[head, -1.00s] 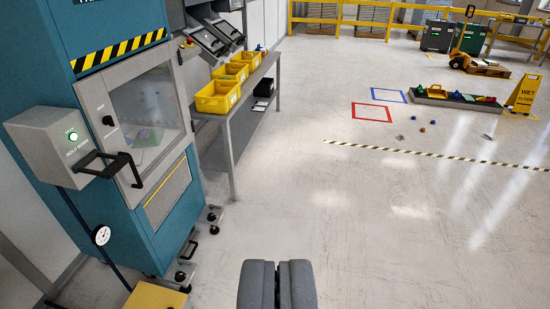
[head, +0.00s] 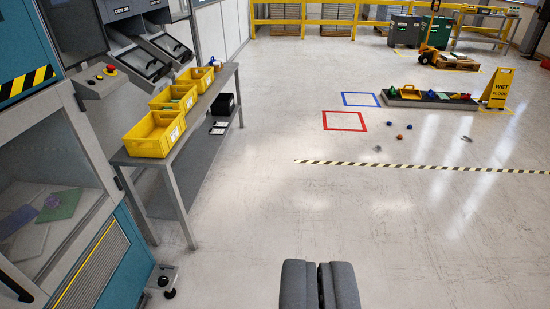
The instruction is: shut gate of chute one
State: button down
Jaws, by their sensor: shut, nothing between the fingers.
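Two chutes stand at the upper left above a bench. The nearer chute (head: 138,60) has a dark sloping front with a handle, and a small sign above it that appears to read chute one. The farther chute (head: 170,46) looks alike. I cannot tell from here whether either gate is open or shut. My gripper (head: 320,268) is at the bottom of the picture, its two grey fingers together and empty. It is over open floor, well apart from the chutes.
Yellow bins (head: 153,148) line the grey bench (head: 185,138) below the chutes. A control box with a red button (head: 111,70) is beside the nearer chute. A teal machine (head: 120,240) stands at the left. Floor ahead is clear up to the striped line (head: 420,166).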

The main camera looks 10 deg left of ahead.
aim_at(160, 74)
jog(key=i, duration=1.3)
jog(key=u, duration=0.25)
jog(key=i, duration=1.3)
jog(key=u, duration=0.55)
jog(key=i, duration=1.35)
jog(key=u, duration=0.35)
